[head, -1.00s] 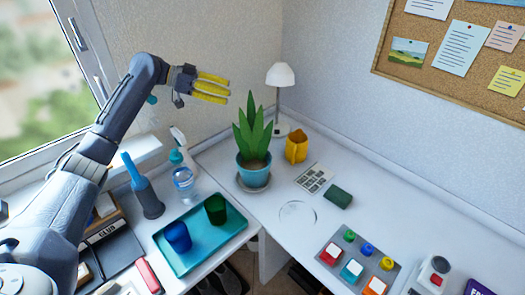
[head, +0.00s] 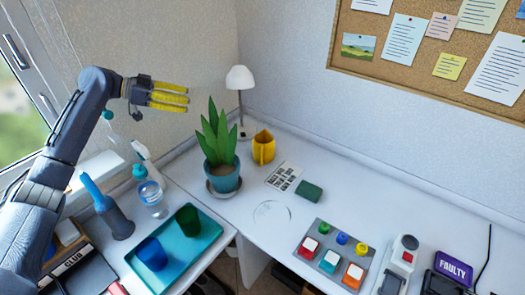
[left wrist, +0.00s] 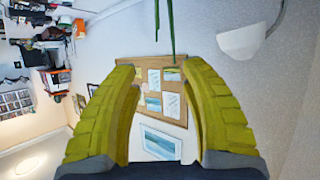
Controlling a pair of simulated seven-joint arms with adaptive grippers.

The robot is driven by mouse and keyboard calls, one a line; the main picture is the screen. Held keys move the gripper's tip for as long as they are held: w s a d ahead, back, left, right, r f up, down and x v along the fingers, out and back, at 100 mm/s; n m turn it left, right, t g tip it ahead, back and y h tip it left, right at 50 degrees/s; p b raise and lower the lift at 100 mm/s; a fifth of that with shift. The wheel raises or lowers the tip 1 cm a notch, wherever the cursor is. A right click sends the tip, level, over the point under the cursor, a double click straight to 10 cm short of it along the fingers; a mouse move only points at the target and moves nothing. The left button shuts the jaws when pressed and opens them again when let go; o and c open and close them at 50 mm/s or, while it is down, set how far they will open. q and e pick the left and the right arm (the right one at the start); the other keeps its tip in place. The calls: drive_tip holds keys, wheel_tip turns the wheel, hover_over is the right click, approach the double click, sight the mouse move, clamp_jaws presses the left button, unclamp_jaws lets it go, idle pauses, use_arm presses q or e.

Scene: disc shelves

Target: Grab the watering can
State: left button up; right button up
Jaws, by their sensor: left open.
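A yellow jug-like vessel (head: 263,147), which looks like the watering can, stands upright on the white desk to the right of the potted plant (head: 222,176). Its spout and handle are hard to make out at this size. My left gripper (head: 186,98) has yellow ribbed fingers and is raised in the air, above and to the left of the plant and the vessel, apart from both. In the left wrist view its fingers (left wrist: 160,95) are spread with nothing between them. The vessel does not show in that view. My right gripper is out of view.
A white lamp (head: 240,80) stands behind the plant; its shade also shows in the left wrist view (left wrist: 240,42).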

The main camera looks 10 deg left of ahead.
use_arm(q)
drive_tip(key=o, duration=1.2)
